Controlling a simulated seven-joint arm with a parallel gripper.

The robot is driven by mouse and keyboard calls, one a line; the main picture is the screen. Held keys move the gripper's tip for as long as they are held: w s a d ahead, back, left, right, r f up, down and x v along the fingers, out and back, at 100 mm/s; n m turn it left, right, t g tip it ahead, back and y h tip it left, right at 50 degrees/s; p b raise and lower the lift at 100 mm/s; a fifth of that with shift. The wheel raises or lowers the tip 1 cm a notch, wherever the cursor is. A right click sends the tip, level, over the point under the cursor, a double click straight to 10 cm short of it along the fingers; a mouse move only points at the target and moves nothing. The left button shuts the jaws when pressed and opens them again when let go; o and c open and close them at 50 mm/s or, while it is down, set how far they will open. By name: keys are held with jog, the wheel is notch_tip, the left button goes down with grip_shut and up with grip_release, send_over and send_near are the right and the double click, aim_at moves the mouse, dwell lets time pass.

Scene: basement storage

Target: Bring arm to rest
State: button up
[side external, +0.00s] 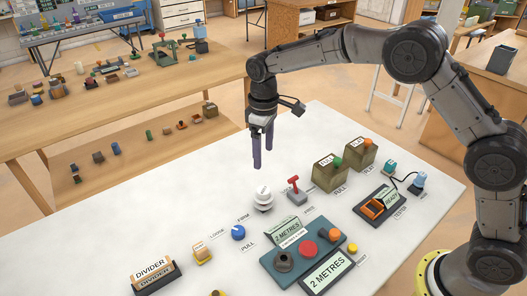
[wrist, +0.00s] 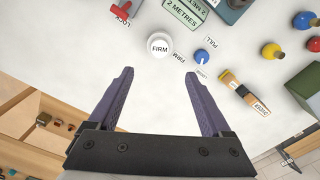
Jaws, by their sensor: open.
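My gripper (side external: 262,150) hangs above the far edge of the white table (side external: 215,200) in the side external view, its fingers pointing down. In the wrist view my gripper (wrist: 158,85) shows two purple fingers spread apart with nothing between them. A white round piece marked FIRM (wrist: 160,45) stands just ahead of the fingertips, apart from them. It also shows in the side external view (side external: 263,198), below and near the fingers. The arm is raised and bent over the table from the right.
Free table lies left of the gripper. A wooden bench (side external: 130,110) stands behind.

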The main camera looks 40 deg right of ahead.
dwell(0.3)
jog(key=s+d+r+t, duration=0.2)
jog(key=d+r, duration=0.1)
jog(key=r, duration=0.8)
jog(key=s+d+r+m+t, duration=0.2)
jog(key=s+d+r, duration=0.3)
jog(key=s+r, duration=0.55)
jog(key=s+d+f+m+t, duration=0.2)
jog(key=s+d, duration=0.1)
jog(key=s, duration=1.2)
jog(key=s+f+m, duration=0.2)
jog(key=s+f, duration=0.4)
jog(key=f, duration=0.1)
jog(key=shift+d+f, duration=0.15)
jog(key=shift+d, duration=0.1)
